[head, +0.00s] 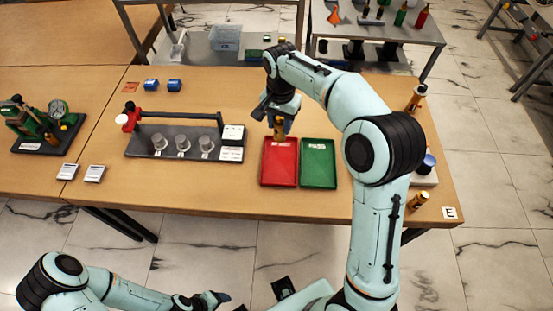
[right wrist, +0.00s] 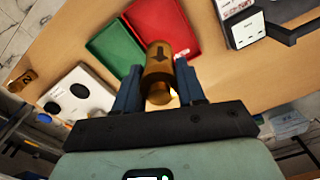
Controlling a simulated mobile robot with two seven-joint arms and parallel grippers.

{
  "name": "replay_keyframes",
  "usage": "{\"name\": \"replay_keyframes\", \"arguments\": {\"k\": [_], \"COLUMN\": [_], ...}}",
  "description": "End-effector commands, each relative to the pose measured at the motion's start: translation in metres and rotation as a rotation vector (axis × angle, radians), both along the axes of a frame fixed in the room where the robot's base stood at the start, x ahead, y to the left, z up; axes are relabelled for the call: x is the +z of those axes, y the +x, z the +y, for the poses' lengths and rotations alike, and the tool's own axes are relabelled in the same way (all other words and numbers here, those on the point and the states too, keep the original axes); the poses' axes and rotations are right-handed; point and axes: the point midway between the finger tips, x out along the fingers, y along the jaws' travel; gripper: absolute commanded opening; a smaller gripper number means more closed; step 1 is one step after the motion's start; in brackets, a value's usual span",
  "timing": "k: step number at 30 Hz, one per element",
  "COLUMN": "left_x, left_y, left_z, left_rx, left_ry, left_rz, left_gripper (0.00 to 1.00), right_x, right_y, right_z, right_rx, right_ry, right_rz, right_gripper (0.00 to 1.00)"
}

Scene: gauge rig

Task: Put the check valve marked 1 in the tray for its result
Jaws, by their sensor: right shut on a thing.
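A brass check valve (head: 279,128) is held upright in my right gripper (head: 280,112), above the far edge of the red tray (head: 265,180). In the right wrist view the valve (right wrist: 158,70) sits between the two fingers and shows a dark arrow; I cannot see a number on it. The green tray (head: 319,184) lies just right of the red one. Both trays look empty; they also show in the right wrist view as red (right wrist: 180,28) and green (right wrist: 112,45). My left gripper (head: 212,300) is low at the front, off the table; its opening is unclear.
A test rig (head: 180,155) with clear cups stands left of the trays. Another brass valve (head: 418,200) lies near the right front edge, and one (head: 416,98) stands at the right back. A white block (head: 424,178) is near the right edge. A green device (head: 45,128) stands far left.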

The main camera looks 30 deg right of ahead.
Motion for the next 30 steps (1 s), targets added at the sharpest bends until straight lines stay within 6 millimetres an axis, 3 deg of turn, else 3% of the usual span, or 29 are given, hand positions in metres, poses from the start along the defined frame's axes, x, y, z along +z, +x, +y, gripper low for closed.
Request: {"name": "replay_keyframes", "arguments": {"k": [3,12,23,30], "left_x": [-0.009,-0.017,-0.019,-0.021], "left_y": [-0.006,-0.011,-0.012,-0.013], "left_z": [0.0,0.0,0.0,0.0], "left_rx": [0.0,0.0,0.0,0.0], "left_ry": [0.0,0.0,0.0,0.0], "left_rz": [0.007,0.012,0.013,0.015], "left_gripper": [0.69,0.69,0.69,0.69], "right_x": [-0.038,-0.113,-0.147,-0.179], "right_y": [-0.002,-0.002,-0.001,-0.001], "right_z": [0.0,0.0,0.0,0.0], "right_rx": [0.0,-0.001,-0.001,-0.001], "right_ry": [0.0,0.0,0.0,0.0], "right_rz": [0.009,0.006,0.004,0.003], "right_gripper": [0.0,0.0,0.0,0.0]}}
